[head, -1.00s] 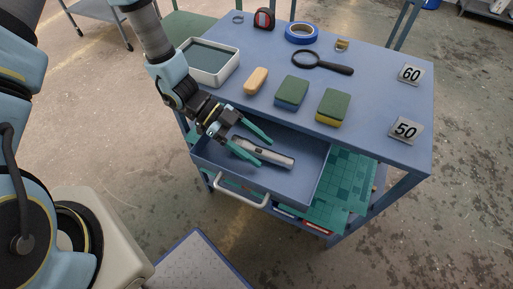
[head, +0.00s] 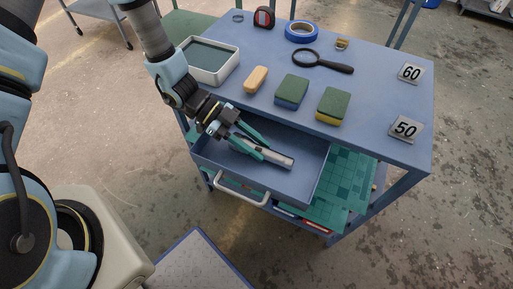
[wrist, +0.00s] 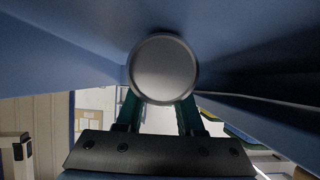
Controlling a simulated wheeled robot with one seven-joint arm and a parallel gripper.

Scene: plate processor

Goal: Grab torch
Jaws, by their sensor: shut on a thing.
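The torch (head: 276,157) is a silver-grey cylinder lying in the open blue drawer (head: 308,181) of the cart. In the wrist view its round end (wrist: 163,70) faces the camera. My gripper (head: 262,149) reaches down into the drawer, its green fingers shut on the torch, one on each side. The fingers hide part of the torch's middle in the head view. I cannot tell whether the torch touches the drawer floor.
Above the drawer, the blue tabletop (head: 385,85) holds a grey-white tray (head: 230,72), sponges (head: 333,106), a magnifying glass (head: 337,67), blue tape (head: 301,32) and a tape measure (head: 264,17). The drawer handle (head: 241,195) sticks out in front.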

